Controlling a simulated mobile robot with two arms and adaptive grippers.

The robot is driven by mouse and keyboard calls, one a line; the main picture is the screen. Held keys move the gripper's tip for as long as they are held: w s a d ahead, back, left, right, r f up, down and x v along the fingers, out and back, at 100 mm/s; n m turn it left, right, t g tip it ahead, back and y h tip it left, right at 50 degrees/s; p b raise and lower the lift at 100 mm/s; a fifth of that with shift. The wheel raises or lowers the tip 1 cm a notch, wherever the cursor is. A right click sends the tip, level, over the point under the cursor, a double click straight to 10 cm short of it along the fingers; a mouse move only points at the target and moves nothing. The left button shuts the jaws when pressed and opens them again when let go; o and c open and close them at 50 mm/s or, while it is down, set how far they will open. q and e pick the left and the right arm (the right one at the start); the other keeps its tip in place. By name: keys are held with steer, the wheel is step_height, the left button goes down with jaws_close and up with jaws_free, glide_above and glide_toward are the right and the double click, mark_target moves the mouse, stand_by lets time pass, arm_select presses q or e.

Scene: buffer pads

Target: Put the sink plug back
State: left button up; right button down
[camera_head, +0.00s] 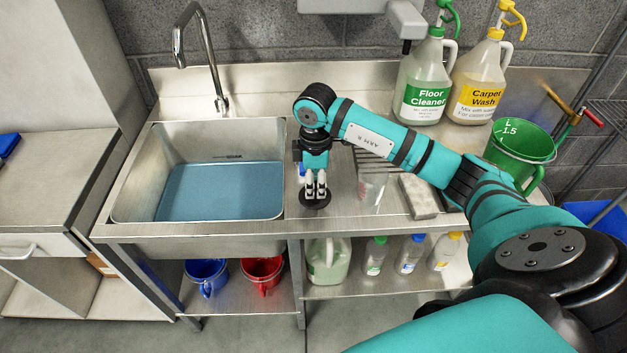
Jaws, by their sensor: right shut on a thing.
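The sink (127,190) is a steel basin at the left of the counter, with blue water or a blue bottom surface inside. My right gripper (315,190) points down over the counter just right of the sink's rim. It is shut on the dark, round sink plug (315,199), which is at or just above the steel counter; I cannot tell whether it touches. The drain opening is not visible in the blue area. My left gripper is not in view.
A tall faucet (207,60) stands behind the sink. A sponge block (418,196), a green measuring jug (520,150), a Floor Cleaner bottle (425,80) and a Carpet Wash bottle (482,78) stand to the right. Buckets and bottles are on the lower shelf (340,291).

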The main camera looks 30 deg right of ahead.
steer(key=w, duration=0.1)
steer(key=w+d, duration=0.1)
steer(key=shift+w+d+f, duration=0.1)
steer(key=shift+w+f, duration=0.1)
steer(key=shift+w, duration=0.1)
step_height(320, 180, down, 3)
steer(key=shift+r+p, duration=0.1)
steer(key=shift+p, duration=0.75)
steer(key=shift+f, duration=0.35)
steer(key=shift+f, duration=0.15)
steer(key=c, duration=1)
jaws_free()
